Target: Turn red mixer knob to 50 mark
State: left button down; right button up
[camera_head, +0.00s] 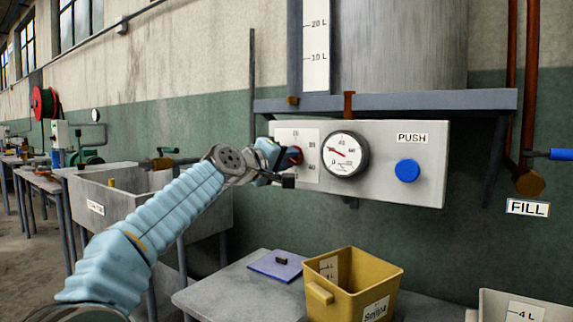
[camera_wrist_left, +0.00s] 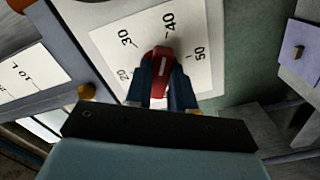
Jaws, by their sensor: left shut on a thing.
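The red mixer knob (camera_head: 294,156) sits on the white scale plate (camera_head: 311,165) at the left of the grey wall panel. My left gripper (camera_head: 284,164) reaches it from the left and partly covers it. In the left wrist view the red knob (camera_wrist_left: 160,64) is held between the two blue fingers of my left gripper (camera_wrist_left: 161,80). The scale plate (camera_wrist_left: 110,35) shows the 30, 40 and 50 marks, with 20 partly legible. A white line on the knob points roughly toward 40; 50 is to its right. My right gripper is not in view.
A round gauge (camera_head: 345,153) and a blue push button (camera_head: 407,170) are on the panel right of the knob. Below are a yellow bin (camera_head: 384,278) and a purple pad (camera_head: 270,267) on a table. A grey sink (camera_head: 205,215) stands left.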

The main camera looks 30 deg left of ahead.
pick_arm(q)
jog(key=m, duration=0.2)
jog(key=m+b, duration=0.1)
jog(key=m, duration=0.1)
jog(key=shift+f, duration=0.3)
jog(key=m+b, duration=0.1)
jog(key=m, duration=0.1)
jog(key=shift+f+m, duration=0.1)
jog(key=shift+m, duration=0.2)
jog(key=m+b, duration=0.1)
jog(key=m, duration=0.5)
jog(key=shift+a+b, duration=0.2)
jog(key=shift+b, duration=0.2)
jog(key=c, duration=1)
grip_release()
jog(key=shift+o, duration=0.2)
jog(key=shift+r, duration=0.2)
jog(key=shift+s, duration=0.1)
